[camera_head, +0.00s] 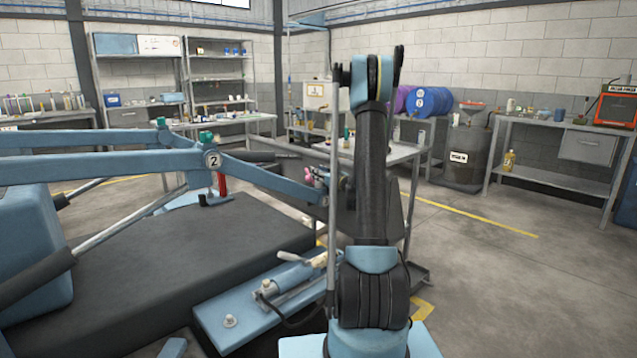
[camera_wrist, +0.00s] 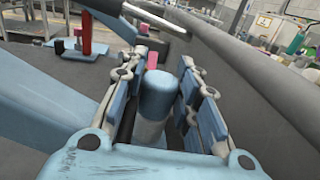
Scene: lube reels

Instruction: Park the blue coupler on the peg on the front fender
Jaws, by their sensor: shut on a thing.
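In the wrist view my gripper (camera_wrist: 158,68) has its two jointed fingers on either side of a blue cylindrical coupler (camera_wrist: 156,98) with a rounded top, and is shut on it. The coupler's lower end is hidden by the gripper body. In the head view my gripper is mostly hidden around my arm, so its height above the machine is unclear. A blue fender-like plate (camera_head: 219,338) lies at the front of the machine, left of my arm base. A small pale round fitting (camera_head: 230,321) stands on it; I cannot tell whether it is the peg.
Blue boom arms marked 2 (camera_head: 248,170) cross the left side above a dark deck (camera_head: 190,245). A red cylinder (camera_head: 221,183) stands by the boom; it also shows in the wrist view (camera_wrist: 87,35). A grey rod (camera_wrist: 150,15) crosses there. Floor at right is open.

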